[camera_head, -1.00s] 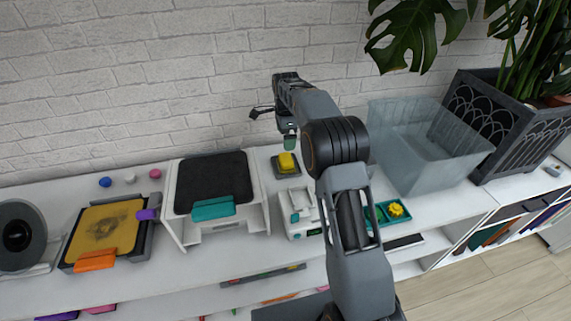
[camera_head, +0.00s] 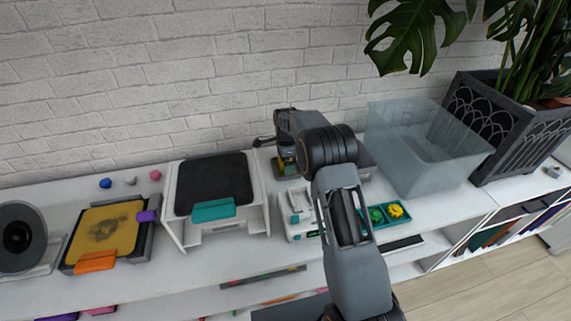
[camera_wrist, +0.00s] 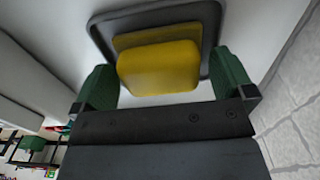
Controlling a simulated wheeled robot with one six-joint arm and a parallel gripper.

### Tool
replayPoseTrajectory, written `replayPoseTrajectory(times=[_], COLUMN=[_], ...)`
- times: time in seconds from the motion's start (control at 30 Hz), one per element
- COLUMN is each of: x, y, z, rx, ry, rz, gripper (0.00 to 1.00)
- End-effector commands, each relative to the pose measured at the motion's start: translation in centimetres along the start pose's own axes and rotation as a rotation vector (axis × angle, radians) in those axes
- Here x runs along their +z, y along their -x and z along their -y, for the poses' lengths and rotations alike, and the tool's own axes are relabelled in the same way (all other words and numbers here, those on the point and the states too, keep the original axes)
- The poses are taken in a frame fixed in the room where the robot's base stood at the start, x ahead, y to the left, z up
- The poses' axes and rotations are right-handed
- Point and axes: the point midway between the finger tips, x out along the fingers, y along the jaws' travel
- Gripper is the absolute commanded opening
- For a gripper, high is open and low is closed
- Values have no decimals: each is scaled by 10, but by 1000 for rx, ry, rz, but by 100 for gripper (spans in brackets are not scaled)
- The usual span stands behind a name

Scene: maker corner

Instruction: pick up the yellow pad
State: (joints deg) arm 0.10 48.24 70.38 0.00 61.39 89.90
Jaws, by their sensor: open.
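The yellow pad (camera_wrist: 158,68) sits on a dark square tray (camera_wrist: 207,14) and fills the middle of the wrist view. My gripper (camera_wrist: 163,82) is open, with one green finger on each side of the pad. I cannot tell whether either finger touches it. In the head view my gripper (camera_head: 287,166) is low over the shelf top near the wall. It hides most of the pad (camera_head: 287,160), and the tray (camera_head: 281,174) shows only in part beneath it.
A white machine (camera_head: 299,213) stands just in front, and a black-topped stand (camera_head: 240,220) is to the left. A clear bin (camera_head: 425,165) stands to the right. A teal tray (camera_head: 383,222) holds small green and yellow pieces. The brick wall (camera_head: 180,80) is close behind.

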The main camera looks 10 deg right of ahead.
Motion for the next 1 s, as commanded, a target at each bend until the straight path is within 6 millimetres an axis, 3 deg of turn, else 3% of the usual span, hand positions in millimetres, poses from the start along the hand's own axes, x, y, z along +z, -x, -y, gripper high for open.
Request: replayPoseTrajectory(times=[0.27,0.73,1.0], x=[0,0,0], y=[-2,-2,-1], z=[0,0,0], rx=[0,0,-1], ry=[0,0,0], rz=[0,0,0], gripper=[99,54,53])
